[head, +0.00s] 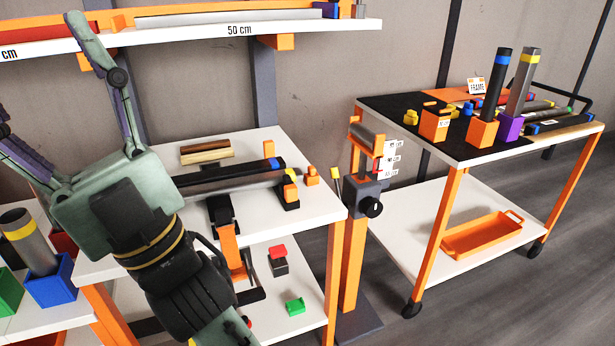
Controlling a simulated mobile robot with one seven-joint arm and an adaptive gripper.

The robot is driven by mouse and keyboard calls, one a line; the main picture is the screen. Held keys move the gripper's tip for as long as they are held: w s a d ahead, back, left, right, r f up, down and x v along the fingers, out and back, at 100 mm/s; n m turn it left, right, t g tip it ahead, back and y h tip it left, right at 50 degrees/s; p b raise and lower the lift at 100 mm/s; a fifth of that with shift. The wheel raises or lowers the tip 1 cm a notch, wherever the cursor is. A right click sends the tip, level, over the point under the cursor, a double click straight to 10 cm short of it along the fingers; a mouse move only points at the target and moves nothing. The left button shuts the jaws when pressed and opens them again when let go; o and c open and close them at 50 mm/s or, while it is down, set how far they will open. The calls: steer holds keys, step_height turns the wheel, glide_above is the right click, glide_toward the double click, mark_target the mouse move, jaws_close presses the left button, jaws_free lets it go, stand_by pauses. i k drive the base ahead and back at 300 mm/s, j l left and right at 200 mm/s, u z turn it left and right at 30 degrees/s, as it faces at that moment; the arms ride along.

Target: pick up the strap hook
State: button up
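A strap lies over the front edge of the middle table (270,150). It has a black end piece (221,208) on the tabletop and an orange band (230,250) hanging down. A black bar-like part (250,297) shows at its lower end. I cannot tell for sure which black part is the strap hook. My gripper (38,80) is large in the left foreground, its fingers spread wide and pointing up and left. Nothing shows between them. It appears apart from the strap, which is to its right. My wrist hides part of the table's front edge.
Black and grey tubes (240,170) lie behind the strap. An orange-and-black block (289,193) stands to its right. A shelf (200,32) overhangs above. A vise post (365,190) and a wheeled cart (410,200) are right. A blue holder (52,285) stands lower left.

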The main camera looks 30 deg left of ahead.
mark_target(224, 220)
steer(key=k+u, duration=0.2)
steer(key=u, duration=0.95)
